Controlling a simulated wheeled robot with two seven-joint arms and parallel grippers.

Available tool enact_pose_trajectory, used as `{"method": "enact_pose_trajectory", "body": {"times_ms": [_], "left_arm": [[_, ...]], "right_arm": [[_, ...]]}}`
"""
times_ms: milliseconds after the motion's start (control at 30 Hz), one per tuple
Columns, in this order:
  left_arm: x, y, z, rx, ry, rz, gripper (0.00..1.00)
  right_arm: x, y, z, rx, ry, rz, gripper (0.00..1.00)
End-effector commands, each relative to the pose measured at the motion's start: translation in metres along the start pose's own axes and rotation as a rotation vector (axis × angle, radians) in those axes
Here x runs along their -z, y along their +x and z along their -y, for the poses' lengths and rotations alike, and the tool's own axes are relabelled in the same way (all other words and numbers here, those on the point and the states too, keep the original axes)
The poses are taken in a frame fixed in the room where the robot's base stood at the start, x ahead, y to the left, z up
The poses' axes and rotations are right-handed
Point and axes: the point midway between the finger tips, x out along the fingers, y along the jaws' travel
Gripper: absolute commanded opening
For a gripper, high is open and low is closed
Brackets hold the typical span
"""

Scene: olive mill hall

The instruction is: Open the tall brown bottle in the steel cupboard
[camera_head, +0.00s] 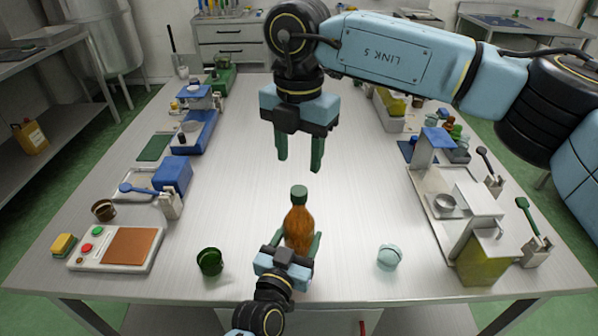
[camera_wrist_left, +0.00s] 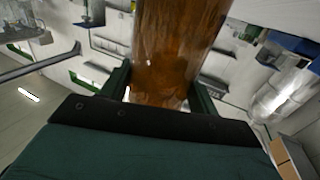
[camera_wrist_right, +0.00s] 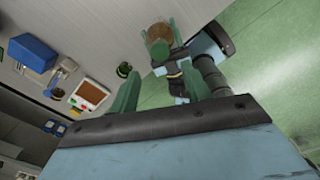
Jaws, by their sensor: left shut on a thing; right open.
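The tall brown bottle (camera_head: 299,226) with a green cap (camera_head: 299,194) stands upright at the front middle of the table. My left gripper (camera_head: 287,248) is shut on its body from the front; the amber body (camera_wrist_left: 175,50) fills the space between the fingers in the left wrist view. My right gripper (camera_head: 298,158) is open and empty, fingers pointing down, above and behind the cap, apart from it. In the right wrist view the bottle (camera_wrist_right: 159,45) shows beyond the open fingers, held by my left gripper. No steel cupboard can be clearly made out around the bottle.
A dark green cup (camera_head: 210,261) stands left of the bottle and a pale blue round jar (camera_head: 389,257) right of it. A button panel (camera_head: 116,248) lies at the left edge; an olive-coloured tin (camera_head: 484,258) stands at the right. The table's middle (camera_head: 262,130) is clear.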

Motion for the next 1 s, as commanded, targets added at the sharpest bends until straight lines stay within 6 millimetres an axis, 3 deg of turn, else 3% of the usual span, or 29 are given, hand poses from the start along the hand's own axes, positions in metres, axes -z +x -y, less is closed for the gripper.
{"method": "enact_pose_trajectory", "body": {"times_ms": [233, 700, 1000], "left_arm": [[0.000, 0.000, 0.000, 0.000, 0.001, 0.001, 0.00], [0.000, 0.000, 0.000, 0.000, 0.001, 0.001, 0.00], [0.000, 0.000, 0.000, 0.000, 0.001, 0.001, 0.00]], "right_arm": [[0.000, 0.008, 0.000, 0.002, -0.134, -0.001, 0.47], [0.000, 0.072, 0.000, 0.001, -0.133, -0.001, 0.47], [0.000, 0.080, 0.000, 0.000, -0.133, 0.000, 0.47]]}}
